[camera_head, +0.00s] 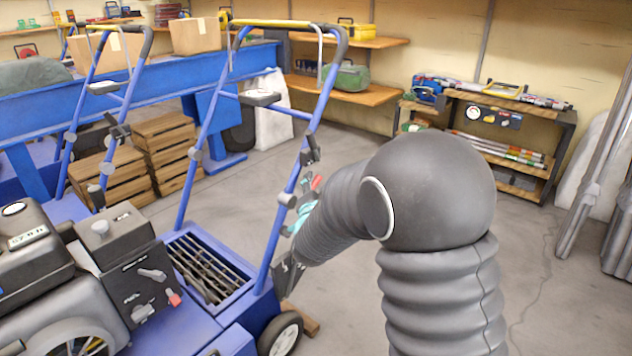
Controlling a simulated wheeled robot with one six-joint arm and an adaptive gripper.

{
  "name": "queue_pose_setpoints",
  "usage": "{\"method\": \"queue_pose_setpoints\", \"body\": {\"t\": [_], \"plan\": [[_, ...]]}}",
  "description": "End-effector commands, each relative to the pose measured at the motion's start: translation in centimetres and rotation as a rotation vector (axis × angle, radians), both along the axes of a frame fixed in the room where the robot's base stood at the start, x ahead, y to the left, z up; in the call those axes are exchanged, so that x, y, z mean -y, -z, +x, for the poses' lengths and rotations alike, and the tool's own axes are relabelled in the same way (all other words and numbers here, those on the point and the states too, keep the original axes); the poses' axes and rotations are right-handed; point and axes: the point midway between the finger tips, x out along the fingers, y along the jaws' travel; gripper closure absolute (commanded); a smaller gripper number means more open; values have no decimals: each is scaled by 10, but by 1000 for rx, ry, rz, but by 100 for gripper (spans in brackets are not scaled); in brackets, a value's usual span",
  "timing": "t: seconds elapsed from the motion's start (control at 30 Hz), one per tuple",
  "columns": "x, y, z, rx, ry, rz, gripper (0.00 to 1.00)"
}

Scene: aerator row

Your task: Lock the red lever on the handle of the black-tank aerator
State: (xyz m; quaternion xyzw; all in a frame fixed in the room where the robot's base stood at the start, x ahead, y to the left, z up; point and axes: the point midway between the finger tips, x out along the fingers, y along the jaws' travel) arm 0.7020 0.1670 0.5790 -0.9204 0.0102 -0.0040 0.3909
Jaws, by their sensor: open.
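The near aerator has a blue tubular handle (327,85) rising from its deck and a black tank (30,240) at the far left. A small red lever (317,182) shows on the handle's right tube, at about mid-height, just above my arm's sleeve. A teal piece (301,216) sits just below it beside the tube; I cannot tell what it belongs to. My gripper (287,272) is open, at the end of the grey sleeve, low by the right tube. It is mostly hidden and too small to tell whether it touches the handle.
A slotted tray (208,268) and a wheel (282,335) lie below the handle. A second blue handle (80,100) stands to the left, with wooden crates (165,140) behind. A tool shelf (505,105) is at the back right. The floor between is mostly clear.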

Motion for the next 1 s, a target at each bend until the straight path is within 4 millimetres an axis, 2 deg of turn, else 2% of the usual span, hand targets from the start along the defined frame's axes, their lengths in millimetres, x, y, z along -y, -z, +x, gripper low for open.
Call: {"method": "queue_pose_setpoints", "body": {"t": [0.2,0.53,0.57,0.7,0.73,1.0], "plan": [[1,0,19,0,1,0,55],[1,0,22,0,0,0,55],[1,0,22,0,0,0,60],[1,0,22,0,0,0,95],[1,0,22,0,0,0,100],[-1,0,21,-1,-1,1,100]]}}
